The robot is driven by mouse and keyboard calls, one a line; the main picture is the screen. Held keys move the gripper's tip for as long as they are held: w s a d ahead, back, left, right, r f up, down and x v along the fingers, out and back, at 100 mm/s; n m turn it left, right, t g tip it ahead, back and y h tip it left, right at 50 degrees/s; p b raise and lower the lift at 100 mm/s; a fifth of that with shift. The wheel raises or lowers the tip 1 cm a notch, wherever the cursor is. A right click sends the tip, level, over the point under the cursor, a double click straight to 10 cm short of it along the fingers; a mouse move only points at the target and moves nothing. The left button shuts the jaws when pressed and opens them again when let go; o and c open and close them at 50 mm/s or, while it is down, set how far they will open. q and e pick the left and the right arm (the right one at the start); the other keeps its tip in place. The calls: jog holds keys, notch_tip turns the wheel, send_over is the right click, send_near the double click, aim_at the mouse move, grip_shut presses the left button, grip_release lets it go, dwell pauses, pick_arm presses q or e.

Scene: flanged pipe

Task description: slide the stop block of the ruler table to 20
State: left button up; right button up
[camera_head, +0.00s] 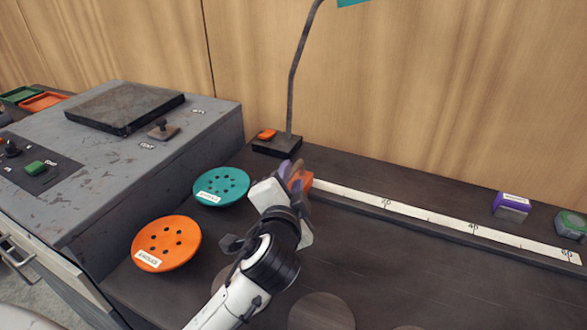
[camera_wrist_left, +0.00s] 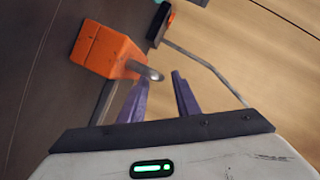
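The stop block (camera_head: 305,181) is orange and sits at the left end of the white ruler strip (camera_head: 430,216), left of the 20 mark. In the head view my left gripper (camera_head: 290,174) partly covers it. In the left wrist view the block (camera_wrist_left: 103,50) shows with a short metal peg (camera_wrist_left: 148,72) pointing toward my gripper. The purple fingers of my left gripper (camera_wrist_left: 160,78) are apart, and the peg's end is at their tips. I cannot tell whether they touch it. My right gripper is not in view.
A lamp base (camera_head: 277,146) with an orange button stands behind the block. A teal disc (camera_head: 221,184) and an orange disc (camera_head: 166,240) lie left of my arm. A purple-topped block (camera_head: 511,206) and a green block (camera_head: 571,225) stand behind the ruler's right part.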

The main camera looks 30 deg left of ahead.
aim_at(292, 175)
pick_arm(q)
jog(key=shift+x, duration=1.9)
grip_shut()
